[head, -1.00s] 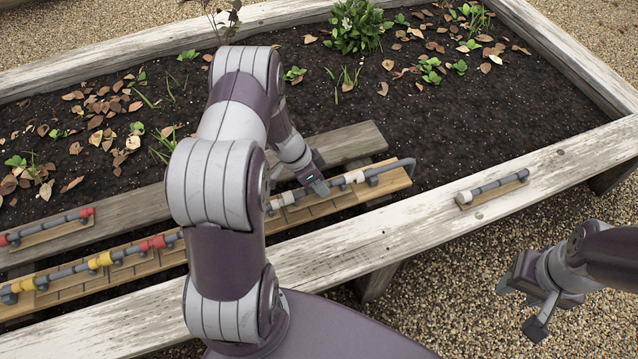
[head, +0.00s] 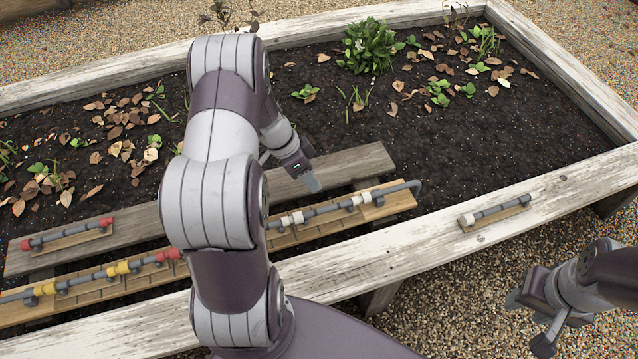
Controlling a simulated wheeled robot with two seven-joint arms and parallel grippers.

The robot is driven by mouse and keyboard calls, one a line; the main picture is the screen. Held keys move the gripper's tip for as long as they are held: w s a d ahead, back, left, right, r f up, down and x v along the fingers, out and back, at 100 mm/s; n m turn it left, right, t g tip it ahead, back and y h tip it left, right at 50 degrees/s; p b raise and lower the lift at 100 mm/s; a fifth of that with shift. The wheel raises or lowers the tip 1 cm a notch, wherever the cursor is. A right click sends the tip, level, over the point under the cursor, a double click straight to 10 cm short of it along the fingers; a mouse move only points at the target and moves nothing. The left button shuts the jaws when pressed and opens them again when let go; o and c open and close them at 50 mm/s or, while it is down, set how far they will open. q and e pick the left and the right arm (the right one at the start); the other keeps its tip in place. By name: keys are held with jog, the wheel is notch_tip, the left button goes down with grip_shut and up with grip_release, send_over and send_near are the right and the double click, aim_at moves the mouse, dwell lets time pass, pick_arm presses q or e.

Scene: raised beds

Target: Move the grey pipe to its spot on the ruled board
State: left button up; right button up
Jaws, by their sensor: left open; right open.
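The long ruled wooden board (head: 400,201) runs from the lower left towards the middle and carries a line of pipework. A grey pipe (head: 326,210) lies on it between two white fittings, in line with the rest; whether it is fully seated cannot be told. My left gripper (head: 311,183) is open and empty, above and behind this pipe, apart from it. My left arm hides the middle of the board. My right gripper (head: 527,322) is open and empty outside the bed, at the lower right.
A grey pipe with red ends (head: 65,234) rests on a small holder on the grey plank (head: 350,164). Another with a white end (head: 495,210) rests on a holder on the bed's front rim (head: 400,260). Dark soil with leaves and plants lies behind.

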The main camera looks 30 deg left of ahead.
pick_arm(q)
jog(key=s+d+r+n+y, duration=0.5)
jog(key=s+d+r+n, duration=0.2)
jog(key=s+d+r, duration=0.55)
notch_tip(320, 180, up, 28)
jog(key=p, duration=2.7)
jog(key=shift+w+g+p, duration=0.3)
jog(key=shift+w+p, duration=0.05)
jog(key=shift+p, duration=0.05)
